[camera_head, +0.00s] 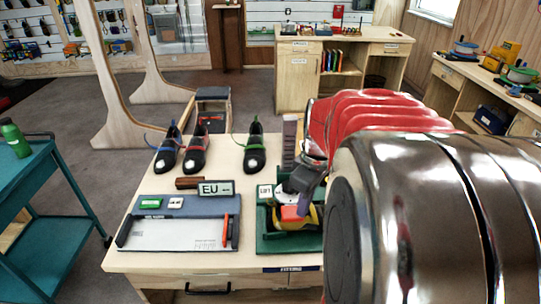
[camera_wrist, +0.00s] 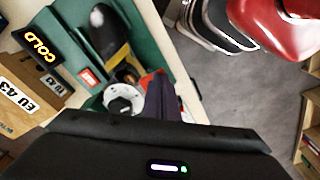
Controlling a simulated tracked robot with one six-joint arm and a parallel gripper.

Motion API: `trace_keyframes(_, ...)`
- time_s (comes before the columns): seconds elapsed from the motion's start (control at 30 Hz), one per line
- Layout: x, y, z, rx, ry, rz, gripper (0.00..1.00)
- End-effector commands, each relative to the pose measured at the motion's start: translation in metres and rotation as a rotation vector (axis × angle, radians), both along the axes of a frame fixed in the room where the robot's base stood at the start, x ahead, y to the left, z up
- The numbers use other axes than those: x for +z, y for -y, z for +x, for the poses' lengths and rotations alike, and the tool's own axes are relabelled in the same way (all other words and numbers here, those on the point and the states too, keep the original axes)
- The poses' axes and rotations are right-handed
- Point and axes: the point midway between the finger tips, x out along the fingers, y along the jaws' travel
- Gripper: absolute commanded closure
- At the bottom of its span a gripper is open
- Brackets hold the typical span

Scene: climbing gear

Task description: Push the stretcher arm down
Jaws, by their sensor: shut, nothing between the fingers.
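A green stretcher tray (camera_head: 262,240) sits at the front right of the wooden bench, and also shows in the wrist view (camera_wrist: 150,28). A white round part (camera_wrist: 122,98) and a red-orange block (camera_head: 291,213) sit over the shoe; I cannot tell which piece is the stretcher arm. My gripper (camera_head: 304,207) is shut and empty, pointing down at the red block. Its purple fingers (camera_wrist: 163,85) hide part of the block, so contact is unclear.
A sizing board (camera_head: 180,232) with an EU display (camera_head: 215,189) lies left of the tray. Several climbing shoes (camera_head: 196,152) stand behind. In the wrist view a COLD display (camera_wrist: 38,47) and an EU 43 box (camera_wrist: 30,95) border the tray. A teal cart (camera_head: 22,170) stands left.

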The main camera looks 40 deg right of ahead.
Motion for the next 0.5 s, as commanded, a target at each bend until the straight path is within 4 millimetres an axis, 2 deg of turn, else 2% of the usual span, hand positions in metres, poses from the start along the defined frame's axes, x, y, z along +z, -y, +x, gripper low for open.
trace_keyframes(0.1, 0.0029, 0.0029, -0.0076, -0.001, 0.001, -0.001, 1.0)
trace_keyframes(0.5, 0.0068, 0.0031, -0.0079, 0.0, 0.001, -0.001, 1.0)
